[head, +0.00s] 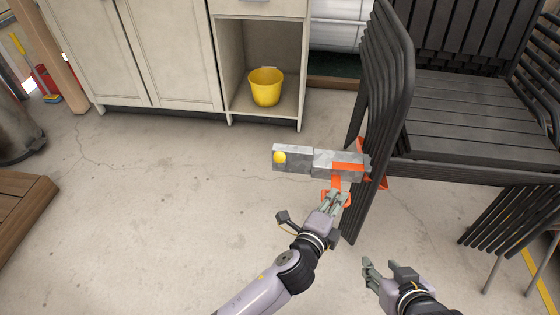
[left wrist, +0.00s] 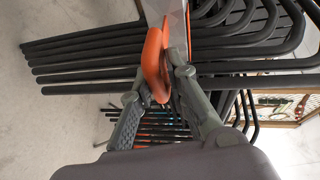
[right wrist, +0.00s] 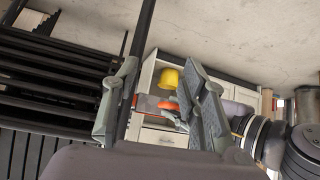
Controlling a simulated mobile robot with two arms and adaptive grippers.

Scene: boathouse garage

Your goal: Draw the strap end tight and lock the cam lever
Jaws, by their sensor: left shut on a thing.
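The grey metal cam buckle (head: 325,165) is at the side of the stacked dark chairs. Its lever (head: 295,158), with a yellow dot near the tip, sticks out to the left. The orange strap (head: 348,167) runs through the buckle. The strap end (head: 337,183) hangs below it. My left gripper (head: 337,197) is shut on this strap end just under the buckle; the orange end also shows as a curved loop between its fingers in the left wrist view (left wrist: 153,62). My right gripper (head: 385,270) is open and empty, lower right of the buckle; its spread fingers fill the right wrist view (right wrist: 160,105).
Stacked dark slatted chairs (head: 460,105) stand at the right. A pale cabinet (head: 150,55) is at the back, with a yellow bucket (head: 265,86) on its open shelf. A wooden platform edge (head: 25,210) is at the left. The concrete floor between is clear.

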